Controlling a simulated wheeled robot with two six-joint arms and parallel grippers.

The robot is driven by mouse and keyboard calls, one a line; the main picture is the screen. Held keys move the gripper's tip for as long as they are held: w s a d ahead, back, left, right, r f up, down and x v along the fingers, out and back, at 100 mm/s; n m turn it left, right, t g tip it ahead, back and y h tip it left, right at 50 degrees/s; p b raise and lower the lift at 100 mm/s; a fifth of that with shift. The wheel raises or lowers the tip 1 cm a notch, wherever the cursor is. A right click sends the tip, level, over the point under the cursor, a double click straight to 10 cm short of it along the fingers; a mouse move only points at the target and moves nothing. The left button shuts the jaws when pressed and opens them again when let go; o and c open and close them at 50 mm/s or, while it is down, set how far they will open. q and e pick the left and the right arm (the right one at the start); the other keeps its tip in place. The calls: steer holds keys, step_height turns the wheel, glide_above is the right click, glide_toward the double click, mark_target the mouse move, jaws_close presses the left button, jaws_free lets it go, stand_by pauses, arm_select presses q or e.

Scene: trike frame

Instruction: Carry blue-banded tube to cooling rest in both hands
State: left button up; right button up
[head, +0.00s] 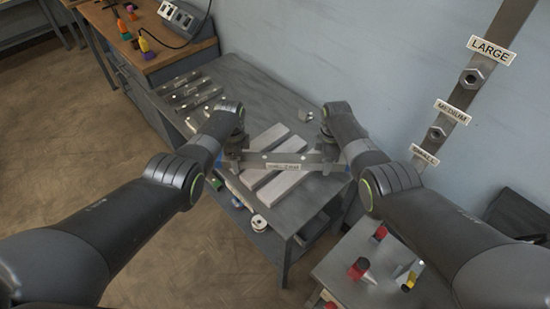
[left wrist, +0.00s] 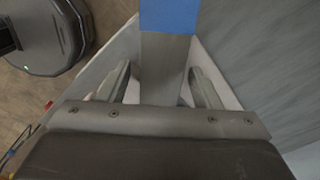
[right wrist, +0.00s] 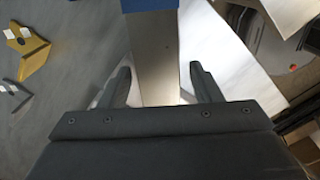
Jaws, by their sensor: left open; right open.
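The blue-banded tube (head: 252,160) is a grey metal bar with a small label and blue near both ends. In the head view it lies across pale blocks (head: 284,186) on a grey table; whether it touches them is hard to tell. My left gripper (head: 231,155) is at its left end and my right gripper (head: 329,157) at its right end. In the left wrist view the tube (left wrist: 165,70) runs between the open fingers (left wrist: 160,85), with gaps on both sides. In the right wrist view the tube (right wrist: 154,50) likewise runs between open fingers (right wrist: 162,82). Which part is the cooling rest is unclear.
Several metal bars lie at the table's (head: 255,90) far left. A white round item (head: 258,223) is on the lower shelf. A wooden bench (head: 135,50) stands far left. A side table (head: 340,262) with red-capped items is at lower right. The wall carries a labelled nut rail (head: 455,98).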

arm_select(q)
step_height(320, 180, up, 12)
arm_select(e)
step_height(320, 180, up, 12)
stand_by(1.1)
arm_select(q)
steer(key=shift+f, duration=0.1)
stand_by(0.3)
